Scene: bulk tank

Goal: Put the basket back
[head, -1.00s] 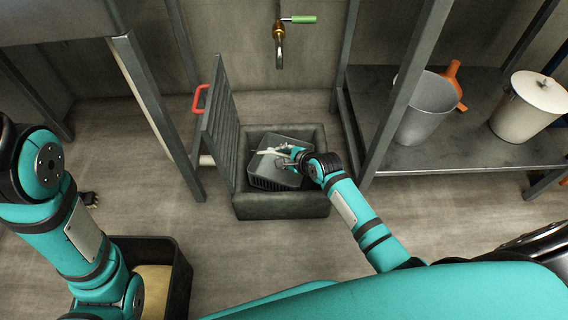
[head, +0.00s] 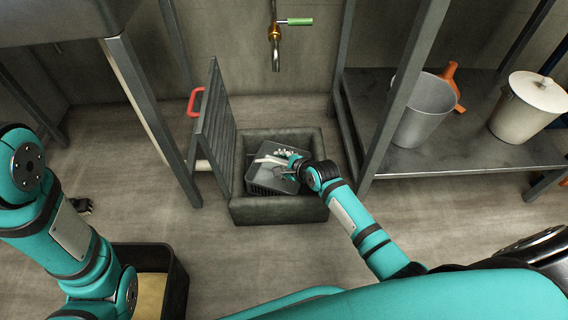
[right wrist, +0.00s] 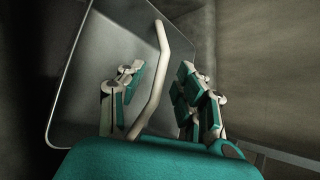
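The grey basket (head: 262,182) sits tilted inside the square dark floor pit (head: 278,210), with small pale bits at its far end. Its pale bar handle (head: 268,160) also shows in the right wrist view (right wrist: 157,85). My right gripper (head: 287,168) is down at the basket, over its right part. In the right wrist view its two fingers (right wrist: 160,100) stand apart on either side of the handle, with gaps showing. The slatted cover (head: 214,125) with a red handle (head: 194,102) stands upright at the pit's left edge.
A brass tap with a green lever (head: 298,22) is above the pit. A rack (head: 440,155) at right carries a grey bucket (head: 418,110), an orange funnel (head: 452,85) and a white lidded pot (head: 530,105). A black tub (head: 177,278) is at lower left. A table leg stands left of the cover.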

